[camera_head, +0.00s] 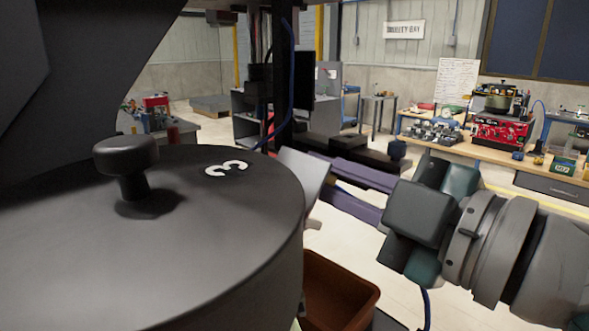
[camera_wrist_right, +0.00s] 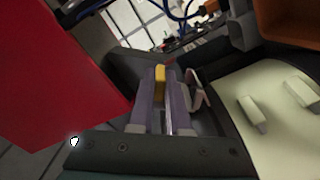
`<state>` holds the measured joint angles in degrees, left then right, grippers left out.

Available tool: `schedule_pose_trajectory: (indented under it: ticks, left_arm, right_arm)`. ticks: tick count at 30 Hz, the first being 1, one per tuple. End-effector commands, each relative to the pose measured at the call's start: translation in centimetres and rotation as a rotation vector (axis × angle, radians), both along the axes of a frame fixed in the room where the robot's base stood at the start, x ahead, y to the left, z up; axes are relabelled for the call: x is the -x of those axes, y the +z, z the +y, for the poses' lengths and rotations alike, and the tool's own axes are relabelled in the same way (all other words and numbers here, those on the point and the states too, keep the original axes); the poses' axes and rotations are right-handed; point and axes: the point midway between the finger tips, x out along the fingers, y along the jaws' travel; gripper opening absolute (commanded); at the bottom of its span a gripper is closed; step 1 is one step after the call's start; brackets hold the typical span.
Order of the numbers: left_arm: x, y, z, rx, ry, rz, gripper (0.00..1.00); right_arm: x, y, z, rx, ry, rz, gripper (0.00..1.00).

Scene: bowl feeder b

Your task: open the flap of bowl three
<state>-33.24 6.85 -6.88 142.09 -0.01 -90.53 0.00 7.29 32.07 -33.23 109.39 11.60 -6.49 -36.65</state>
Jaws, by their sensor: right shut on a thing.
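Bowl three (camera_head: 220,225) is a big dark grey drum with a knob and a white "3" on top, filling the left of the head view. Its flap (camera_head: 302,172) looks like a light grey plate standing out tilted from the bowl's right side. My right gripper (camera_head: 322,172) reaches in from the right, its purple fingers at the flap; their tips are partly hidden there. In the right wrist view the fingers are closed about a small yellow piece (camera_wrist_right: 160,80), which seems to be the flap's handle. My left gripper is out of view.
A brown bin (camera_head: 340,292) stands below, beside the bowl. In the right wrist view a red surface (camera_wrist_right: 50,70) is close on the left, and a cream panel (camera_wrist_right: 240,125) with blocks lies on the right. A workbench (camera_head: 480,150) is far behind.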

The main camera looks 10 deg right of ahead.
Motion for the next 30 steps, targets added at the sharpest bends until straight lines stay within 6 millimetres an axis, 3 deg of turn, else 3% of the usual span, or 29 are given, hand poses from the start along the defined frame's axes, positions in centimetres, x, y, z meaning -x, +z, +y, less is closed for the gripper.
schedule_pose_trajectory:
  ticks: [15,16,23,30]
  left_arm:
    - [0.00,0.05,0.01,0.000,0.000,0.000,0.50]
    - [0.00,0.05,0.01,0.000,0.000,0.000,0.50]
    - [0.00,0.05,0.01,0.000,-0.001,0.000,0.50]
    - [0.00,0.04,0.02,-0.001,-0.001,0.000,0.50]
  right_arm:
    - [-0.07,-0.11,-0.10,-0.018,-0.001,0.014,0.00]
    - [-0.07,-0.11,-0.10,-0.018,0.000,0.015,0.17]
    - [-0.06,-0.10,-0.08,-0.018,-0.001,0.014,0.43]
    - [-0.04,-0.08,-0.08,-0.018,-0.001,0.014,0.45]
